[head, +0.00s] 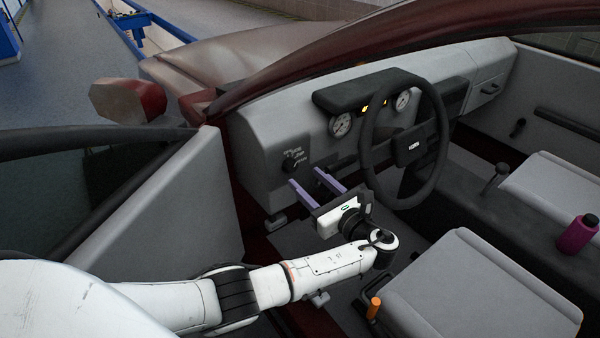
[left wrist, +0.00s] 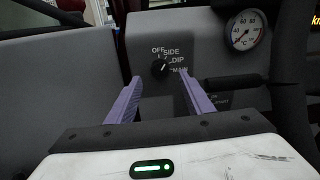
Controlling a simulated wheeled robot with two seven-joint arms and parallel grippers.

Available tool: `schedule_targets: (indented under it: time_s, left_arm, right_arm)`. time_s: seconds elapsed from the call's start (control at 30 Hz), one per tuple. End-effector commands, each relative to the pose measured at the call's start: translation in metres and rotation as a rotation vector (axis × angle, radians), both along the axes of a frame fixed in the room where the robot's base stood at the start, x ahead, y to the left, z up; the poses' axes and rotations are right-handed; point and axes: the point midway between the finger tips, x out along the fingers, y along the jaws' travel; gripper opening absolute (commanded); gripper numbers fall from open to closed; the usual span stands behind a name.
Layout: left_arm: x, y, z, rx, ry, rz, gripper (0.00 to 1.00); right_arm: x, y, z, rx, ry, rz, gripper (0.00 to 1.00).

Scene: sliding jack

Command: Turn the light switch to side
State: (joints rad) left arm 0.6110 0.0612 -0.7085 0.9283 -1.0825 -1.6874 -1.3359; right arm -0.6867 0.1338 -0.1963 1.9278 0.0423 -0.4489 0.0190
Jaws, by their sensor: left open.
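The light switch (head: 289,165) is a small black knob on the grey dashboard, left of the steering wheel. In the left wrist view the knob (left wrist: 159,68) has white labels around it: OFF, SIDE, DIP and one partly hidden that looks like MAIN. I cannot tell for sure which label the knob points to. My left gripper (head: 306,177) has purple fingers and is open and empty. Its fingers point at the dashboard, just short of the knob. In the left wrist view the knob shows between and slightly beyond the fingertips. My right gripper is not in view.
The black steering wheel (head: 408,145) stands right of my left gripper. A round gauge (left wrist: 246,30) lies right of the switch. The open car door (head: 175,205) is on the left. Grey seats (head: 480,290) and a purple bottle (head: 577,235) are at the right.

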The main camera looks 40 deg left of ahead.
Motion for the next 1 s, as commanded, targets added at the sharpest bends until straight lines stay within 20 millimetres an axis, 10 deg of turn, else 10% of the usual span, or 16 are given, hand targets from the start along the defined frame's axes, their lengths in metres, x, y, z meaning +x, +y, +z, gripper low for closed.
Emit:
schedule_targets:
  time_s: [0.3, 1.0]
  left_arm:
    - [-0.016, -0.04, 0.001, 0.0, 0.001, 0.001, 0.47]
    - [-0.028, -0.043, -0.016, -0.076, -0.014, 0.005, 0.47]
  right_arm:
    - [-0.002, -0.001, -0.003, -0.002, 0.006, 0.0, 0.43]
    - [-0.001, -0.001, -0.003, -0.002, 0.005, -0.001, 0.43]
